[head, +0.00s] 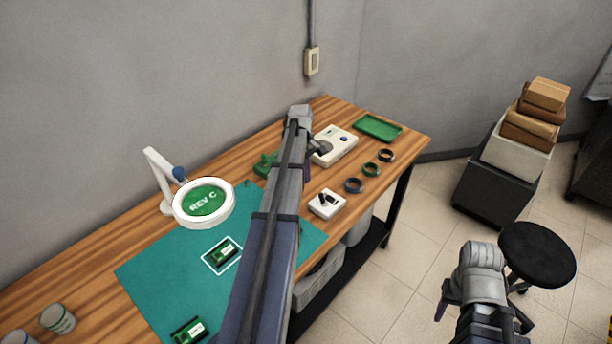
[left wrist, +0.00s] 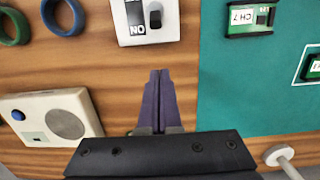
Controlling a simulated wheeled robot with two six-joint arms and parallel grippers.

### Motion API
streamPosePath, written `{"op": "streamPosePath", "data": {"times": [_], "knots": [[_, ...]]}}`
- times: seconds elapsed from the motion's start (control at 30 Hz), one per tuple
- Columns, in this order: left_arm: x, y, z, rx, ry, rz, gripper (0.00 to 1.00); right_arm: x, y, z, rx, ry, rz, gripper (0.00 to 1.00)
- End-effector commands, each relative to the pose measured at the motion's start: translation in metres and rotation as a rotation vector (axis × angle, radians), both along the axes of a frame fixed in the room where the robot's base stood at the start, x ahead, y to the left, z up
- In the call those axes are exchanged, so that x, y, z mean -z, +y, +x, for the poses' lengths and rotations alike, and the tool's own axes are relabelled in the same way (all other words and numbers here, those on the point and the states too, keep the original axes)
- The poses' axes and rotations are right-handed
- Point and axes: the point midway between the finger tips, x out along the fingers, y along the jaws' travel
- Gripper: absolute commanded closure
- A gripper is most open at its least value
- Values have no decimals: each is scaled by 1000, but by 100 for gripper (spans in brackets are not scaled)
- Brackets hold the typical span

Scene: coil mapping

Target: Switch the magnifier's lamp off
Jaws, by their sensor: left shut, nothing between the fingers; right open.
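The magnifier (head: 228,212) stands at the left of the bench, its white ring around a lens that shows "REV C" on green. I cannot tell surely whether its lamp is lit. My right gripper (head: 485,312) is open over the floor.
A green mat (head: 150,272) with circuit boards covers the bench middle. A beige device (head: 345,136), dark and green rings (head: 354,186) and a green tray (head: 378,127) sit at the far end. A stool (head: 538,254) and stacked boxes (head: 528,118) stand at right.

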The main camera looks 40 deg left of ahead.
Motion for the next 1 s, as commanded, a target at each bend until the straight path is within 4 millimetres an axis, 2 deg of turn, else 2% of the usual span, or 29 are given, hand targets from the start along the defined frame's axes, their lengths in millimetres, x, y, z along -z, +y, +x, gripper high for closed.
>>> {"op": "streamPosePath", "data": {"times": [0.03,0.43,0.5,0.7,1.0], "knots": [[15,-1,0,0,0,0,100,15,0,0,0,0,0,50],[62,-6,0,1,0,0,100,62,0,0,0,0,0,50],[47,-18,-2,4,0,0,100,46,0,0,0,0,0,50],[38,-39,-3,2,0,0,100,38,0,0,0,0,0,50],[38,-42,-3,0,0,0,100,38,0,0,0,0,0,50]]}}
